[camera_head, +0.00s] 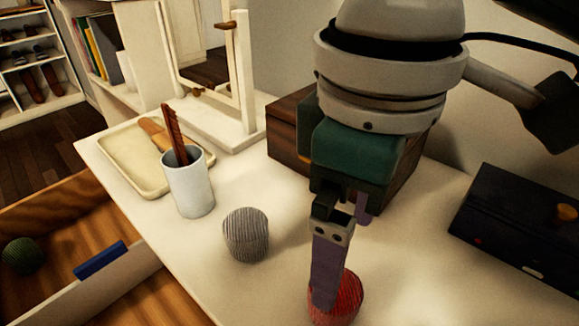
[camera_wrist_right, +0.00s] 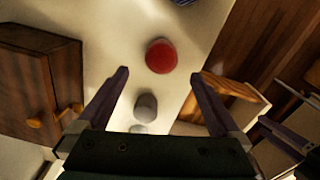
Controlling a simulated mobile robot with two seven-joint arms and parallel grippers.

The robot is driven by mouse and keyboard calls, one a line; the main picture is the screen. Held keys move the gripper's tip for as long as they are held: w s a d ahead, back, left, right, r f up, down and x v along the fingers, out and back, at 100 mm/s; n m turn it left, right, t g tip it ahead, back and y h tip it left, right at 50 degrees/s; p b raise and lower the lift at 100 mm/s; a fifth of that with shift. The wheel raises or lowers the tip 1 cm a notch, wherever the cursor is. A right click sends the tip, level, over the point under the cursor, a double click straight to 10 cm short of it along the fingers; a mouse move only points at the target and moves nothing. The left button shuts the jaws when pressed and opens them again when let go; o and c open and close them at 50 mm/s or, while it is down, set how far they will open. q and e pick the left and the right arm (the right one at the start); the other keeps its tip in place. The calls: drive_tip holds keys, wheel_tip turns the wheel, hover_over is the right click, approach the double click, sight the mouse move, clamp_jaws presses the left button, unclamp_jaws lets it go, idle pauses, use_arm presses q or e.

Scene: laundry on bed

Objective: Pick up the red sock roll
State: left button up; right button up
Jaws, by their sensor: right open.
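The red sock roll (camera_head: 347,302) stands on the cream tabletop near the bottom edge of the head view. It also shows in the right wrist view (camera_wrist_right: 161,56), just beyond and between the fingertips. My right gripper (camera_head: 343,255) points down over it, and one finger hides the roll's left part. The right wrist view shows that gripper (camera_wrist_right: 160,75) open with nothing between its fingers. I cannot tell whether a finger touches the roll. Purplish parts at the right wrist view's lower right look like my left gripper (camera_wrist_right: 286,137), only partly seen.
A grey ribbed sock roll (camera_head: 246,234) stands left of the red one. A white cup (camera_head: 188,186) with a comb, a tray (camera_head: 122,165), a mirror stand and a wooden box (camera_head: 288,128) stand behind. A dark box (camera_head: 520,225) is at right. An open drawer (camera_head: 125,290) holds a green roll.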

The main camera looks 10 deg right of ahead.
wheel_tip(320, 180, down, 4)
drive_tip(key=shift+s+r, duration=0.1)
wheel_tip(320, 180, down, 6)
drive_tip(key=shift+r+b, duration=0.15)
drive_tip(key=shift+b, duration=0.7)
drive_tip(key=shift+w, duration=0.2)
drive_tip(key=c, duration=1.4)
drive_tip(key=shift+r, duration=0.15)
